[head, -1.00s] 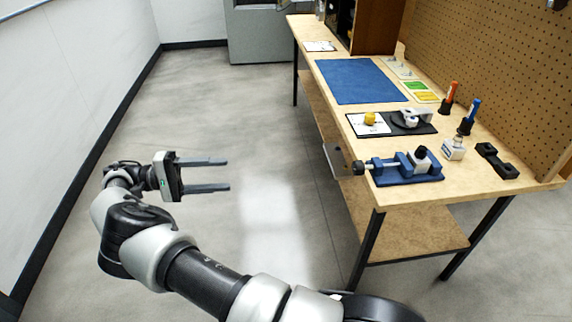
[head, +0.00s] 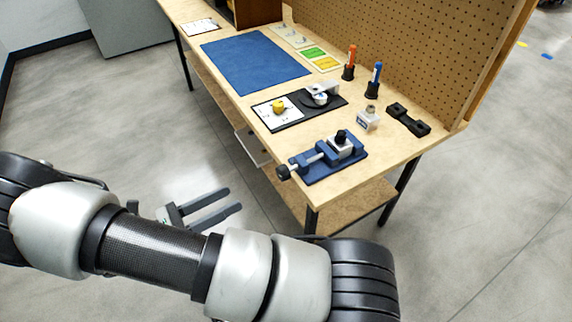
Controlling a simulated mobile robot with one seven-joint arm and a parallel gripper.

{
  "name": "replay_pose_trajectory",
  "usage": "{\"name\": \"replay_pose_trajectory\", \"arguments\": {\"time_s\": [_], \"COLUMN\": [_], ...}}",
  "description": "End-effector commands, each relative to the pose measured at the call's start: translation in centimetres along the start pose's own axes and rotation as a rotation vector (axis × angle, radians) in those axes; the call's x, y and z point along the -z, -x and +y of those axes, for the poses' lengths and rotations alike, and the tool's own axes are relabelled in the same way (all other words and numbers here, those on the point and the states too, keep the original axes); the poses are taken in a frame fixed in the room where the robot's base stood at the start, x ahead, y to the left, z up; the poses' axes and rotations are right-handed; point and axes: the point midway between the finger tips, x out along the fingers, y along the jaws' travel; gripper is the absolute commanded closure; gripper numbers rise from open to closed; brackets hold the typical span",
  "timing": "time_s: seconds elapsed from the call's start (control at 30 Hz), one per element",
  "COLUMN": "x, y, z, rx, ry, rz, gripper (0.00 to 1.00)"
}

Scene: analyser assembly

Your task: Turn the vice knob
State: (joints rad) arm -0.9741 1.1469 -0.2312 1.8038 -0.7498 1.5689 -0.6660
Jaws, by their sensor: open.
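The blue vice (head: 330,158) sits at the near end of the wooden workbench. Its dark knob (head: 283,173) is at the left end of the screw and sticks out past the bench's front edge. A grey and black part (head: 341,141) is at the vice jaws. My gripper (head: 227,199) is open and empty, with its two parallel fingers pointing right and slightly up. It is off the bench, left of and lower in the picture than the knob, apart from it. My arm covers part of the gripper's base.
The bench (head: 398,147) also bears a blue mat (head: 255,62), a black plate (head: 322,108) with a yellow knob (head: 277,106), red and blue markers, a small bottle (head: 368,118) and a black holder (head: 409,119). A pegboard (head: 420,50) stands behind. Floor is clear in front.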

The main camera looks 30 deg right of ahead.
Motion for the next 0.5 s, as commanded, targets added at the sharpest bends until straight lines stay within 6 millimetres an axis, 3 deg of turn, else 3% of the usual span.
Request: {"name": "replay_pose_trajectory", "arguments": {"time_s": [0.5], "x": [0.1], "y": [-10.9], "z": [-0.1], "rx": [0.009], "ry": [-0.004], "rz": [0.0], "gripper": [0.5]}}
